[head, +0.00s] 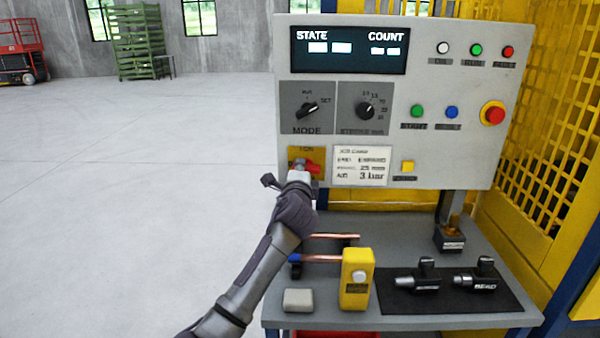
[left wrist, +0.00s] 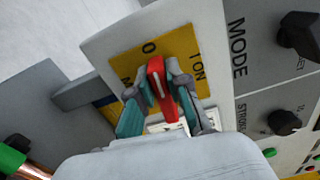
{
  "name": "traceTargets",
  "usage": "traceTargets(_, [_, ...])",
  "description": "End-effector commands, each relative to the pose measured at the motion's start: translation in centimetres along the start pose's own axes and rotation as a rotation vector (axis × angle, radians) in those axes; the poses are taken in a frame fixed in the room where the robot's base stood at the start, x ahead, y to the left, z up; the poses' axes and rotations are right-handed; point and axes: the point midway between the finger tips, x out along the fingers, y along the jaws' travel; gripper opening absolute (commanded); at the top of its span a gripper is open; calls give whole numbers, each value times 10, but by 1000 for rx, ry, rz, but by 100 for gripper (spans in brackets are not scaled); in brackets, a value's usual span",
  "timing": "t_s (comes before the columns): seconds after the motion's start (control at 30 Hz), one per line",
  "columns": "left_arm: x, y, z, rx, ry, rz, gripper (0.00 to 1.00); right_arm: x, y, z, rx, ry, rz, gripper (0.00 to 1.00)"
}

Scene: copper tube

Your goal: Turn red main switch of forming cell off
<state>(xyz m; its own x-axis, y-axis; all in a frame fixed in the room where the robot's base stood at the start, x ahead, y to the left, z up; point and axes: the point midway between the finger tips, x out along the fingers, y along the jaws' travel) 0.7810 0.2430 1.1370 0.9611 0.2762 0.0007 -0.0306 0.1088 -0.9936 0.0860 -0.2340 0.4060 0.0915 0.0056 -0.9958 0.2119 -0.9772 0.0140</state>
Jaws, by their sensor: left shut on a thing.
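The red main switch (head: 313,167) sits on a yellow plate (head: 295,154) at the lower left of the grey control panel. In the left wrist view the red switch handle (left wrist: 161,88) has a white line, whose upper end points roughly towards the "0" on the yellow plate (left wrist: 182,48); "I ON" is printed to its right. My left gripper (head: 300,174) is at the switch, and its fingers (left wrist: 158,78) are shut on the handle from both sides. The gripper hides part of the switch in the head view. My right gripper is not in view.
The control panel (head: 432,165) carries a MODE knob (head: 308,109), a stroke knob (head: 365,111), several buttons and a red emergency button (head: 493,114). Below, a grey bench (head: 400,230) holds copper tubes, a yellow box (head: 355,290) and two black-handled tools. Open floor lies left.

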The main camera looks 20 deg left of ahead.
Motion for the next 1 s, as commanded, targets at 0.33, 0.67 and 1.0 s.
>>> traceTargets(0.33, [0,4,-1,-116,0,4,0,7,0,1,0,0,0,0])
traceTargets(0.67, [0,5,-1,-131,0,5,0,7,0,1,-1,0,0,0])
traceTargets(1.0, [0,4,0,-129,0,4,42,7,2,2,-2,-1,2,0])
